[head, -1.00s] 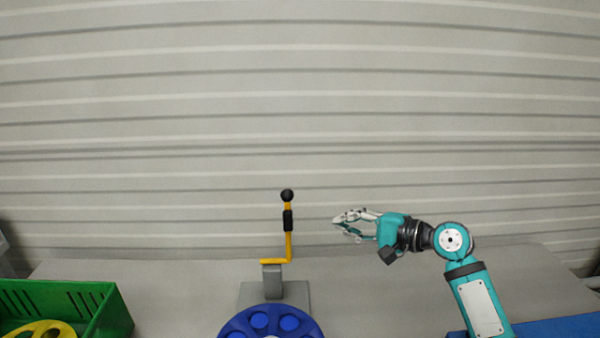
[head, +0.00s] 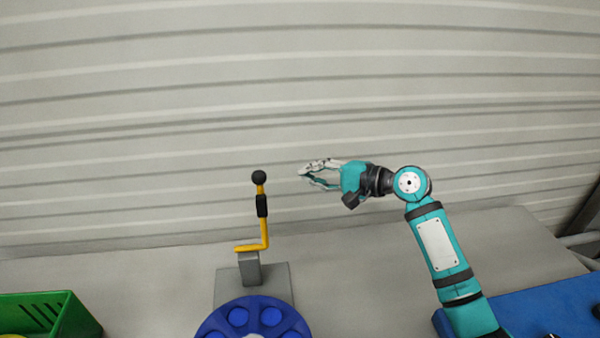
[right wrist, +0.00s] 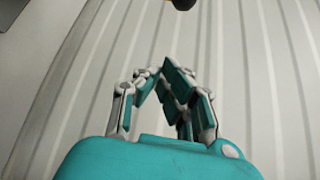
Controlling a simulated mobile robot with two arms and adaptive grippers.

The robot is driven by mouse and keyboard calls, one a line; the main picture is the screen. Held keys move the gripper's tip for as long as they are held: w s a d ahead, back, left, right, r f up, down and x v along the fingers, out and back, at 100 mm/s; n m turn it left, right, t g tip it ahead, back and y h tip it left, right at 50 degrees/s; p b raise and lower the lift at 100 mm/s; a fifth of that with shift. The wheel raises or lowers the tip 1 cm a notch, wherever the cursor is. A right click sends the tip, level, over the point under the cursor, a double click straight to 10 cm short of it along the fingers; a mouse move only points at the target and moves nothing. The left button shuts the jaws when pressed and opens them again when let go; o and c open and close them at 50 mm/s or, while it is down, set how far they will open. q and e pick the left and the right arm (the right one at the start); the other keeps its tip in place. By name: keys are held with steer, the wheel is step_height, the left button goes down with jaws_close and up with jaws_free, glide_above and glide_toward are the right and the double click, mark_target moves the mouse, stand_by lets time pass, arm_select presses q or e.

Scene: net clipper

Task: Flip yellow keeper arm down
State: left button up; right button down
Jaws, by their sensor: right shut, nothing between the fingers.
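The yellow keeper arm (head: 266,232) stands upright on a grey post and base (head: 250,270) in the head view. It has a black sleeve and a black ball knob (head: 259,177) on top. My right gripper (head: 303,175) is shut and empty, to the right of the knob at about its height, with a gap between them in the picture. In the right wrist view its fingertips (right wrist: 168,65) meet, and a black knob with a bit of yellow (right wrist: 183,4) shows at the top edge. My left gripper is not in view.
A blue round holder (head: 205,325) with several round recesses sits in front of the base. A green crate (head: 75,322) is at the lower left. A blue surface (head: 545,305) lies at the right. A ribbed wall (head: 150,100) stands behind the grey table (head: 150,280).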

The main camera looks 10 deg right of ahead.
steer(key=w+a+p, duration=0.1)
steer(key=a+p, duration=0.3)
steer(key=a, duration=0.4)
steer(key=shift+f, duration=0.2)
steer(key=shift+w, duration=0.15)
steer(key=shift+a, duration=0.1)
